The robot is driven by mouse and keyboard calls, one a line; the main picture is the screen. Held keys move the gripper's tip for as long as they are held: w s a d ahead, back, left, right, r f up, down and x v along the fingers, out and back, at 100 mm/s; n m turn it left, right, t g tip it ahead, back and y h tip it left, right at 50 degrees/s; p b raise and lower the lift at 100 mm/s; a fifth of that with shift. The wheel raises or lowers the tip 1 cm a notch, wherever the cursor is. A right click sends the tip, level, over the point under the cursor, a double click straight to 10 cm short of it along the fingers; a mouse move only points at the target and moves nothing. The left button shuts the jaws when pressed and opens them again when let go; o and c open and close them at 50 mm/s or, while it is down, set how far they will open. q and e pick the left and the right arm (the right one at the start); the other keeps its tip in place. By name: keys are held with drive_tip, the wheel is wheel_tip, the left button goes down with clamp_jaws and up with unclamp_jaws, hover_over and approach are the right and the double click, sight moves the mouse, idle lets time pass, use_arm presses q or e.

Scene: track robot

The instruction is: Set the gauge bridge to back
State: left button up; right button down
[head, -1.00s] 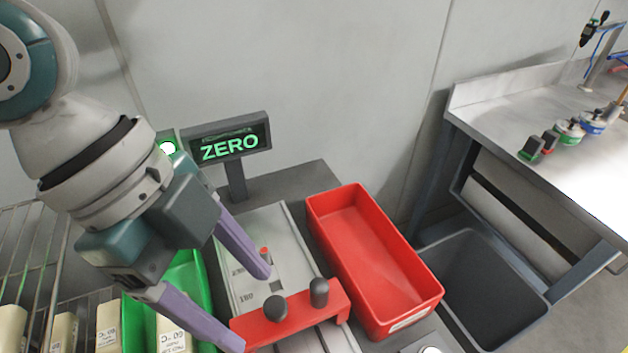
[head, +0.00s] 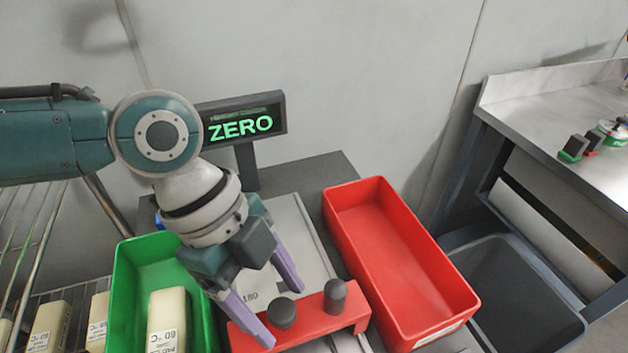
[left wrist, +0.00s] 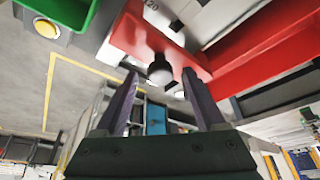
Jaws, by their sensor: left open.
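The gauge bridge (head: 312,308) is a red bar with two dark knobs, lying across a pale grey plate (head: 318,262) near its front end. A "180" mark shows on the plate just behind it. My left gripper (head: 280,315) is open, its two purple fingers reaching down on either side of the bridge's left knob (head: 283,316). In the left wrist view a knob (left wrist: 160,72) shows between the spread fingertips (left wrist: 160,80), with the red bridge (left wrist: 140,38) behind it. I cannot tell whether the fingers touch the knob. My right gripper is not in view.
A display (head: 240,126) behind the plate reads "ZERO". An empty red bin (head: 455,328) stands right of the plate, a green bin (head: 127,270) with a pale block stands left. A dark grey tub (head: 520,262) and a workbench (head: 520,110) are further right.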

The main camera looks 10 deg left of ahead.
use_arm(q)
drive_tip(key=shift+d+f, duration=0.1)
drive_tip(key=shift+f, duration=0.1)
drive_tip(key=shift+c, duration=0.4)
clamp_jaws()
idle(0.9)
